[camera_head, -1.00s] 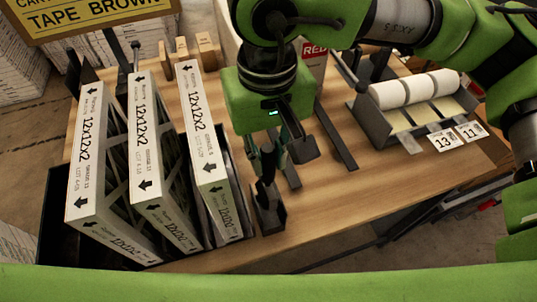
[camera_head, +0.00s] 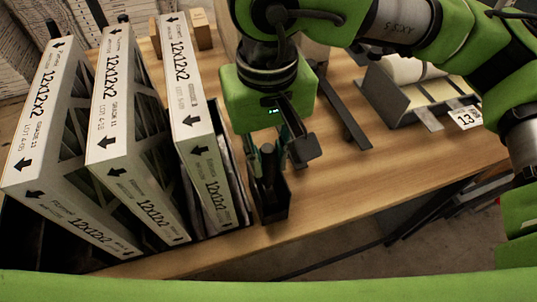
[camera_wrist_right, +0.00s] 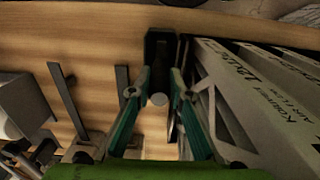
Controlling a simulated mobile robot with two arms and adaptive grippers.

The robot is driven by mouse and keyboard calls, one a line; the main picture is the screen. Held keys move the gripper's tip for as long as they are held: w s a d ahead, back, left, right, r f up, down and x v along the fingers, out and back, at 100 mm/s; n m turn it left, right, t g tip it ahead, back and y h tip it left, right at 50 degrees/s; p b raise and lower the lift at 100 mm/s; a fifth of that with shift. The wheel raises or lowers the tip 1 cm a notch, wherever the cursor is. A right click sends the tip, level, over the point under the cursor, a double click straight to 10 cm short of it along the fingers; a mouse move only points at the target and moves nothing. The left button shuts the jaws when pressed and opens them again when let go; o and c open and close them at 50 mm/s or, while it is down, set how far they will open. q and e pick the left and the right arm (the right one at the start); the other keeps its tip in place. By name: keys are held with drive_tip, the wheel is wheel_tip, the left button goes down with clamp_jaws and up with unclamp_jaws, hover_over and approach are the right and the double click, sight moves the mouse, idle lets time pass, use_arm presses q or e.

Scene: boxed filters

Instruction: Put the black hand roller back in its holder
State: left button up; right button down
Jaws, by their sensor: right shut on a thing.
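The black hand roller (camera_head: 267,163) is upright between the fingers of my right gripper (camera_head: 272,152), which is shut on it. The black holder (camera_head: 274,211) is a small open-topped box on the table, right beside the rightmost filter. The roller's lower part is at the holder's mouth; how deep it sits is hidden. In the right wrist view, the roller (camera_wrist_right: 158,98) shows its pale round end between the green fingers (camera_wrist_right: 154,92), with the holder (camera_wrist_right: 158,38) beyond it. My left gripper is not in view.
Several white boxed filters (camera_head: 190,105) stand in a dark rack just left of the holder. A flat dark bar (camera_head: 343,112) lies on the wooden table (camera_head: 370,180) to the right. A grey label-roll dispenser (camera_head: 395,92) stands farther right. The table right of the holder is clear.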

drive_tip(key=shift+f, duration=0.1)
drive_tip(key=c, duration=1.8)
unclamp_jaws()
wheel_tip(320, 180, up, 12)
drive_tip(key=shift+r, duration=0.1)
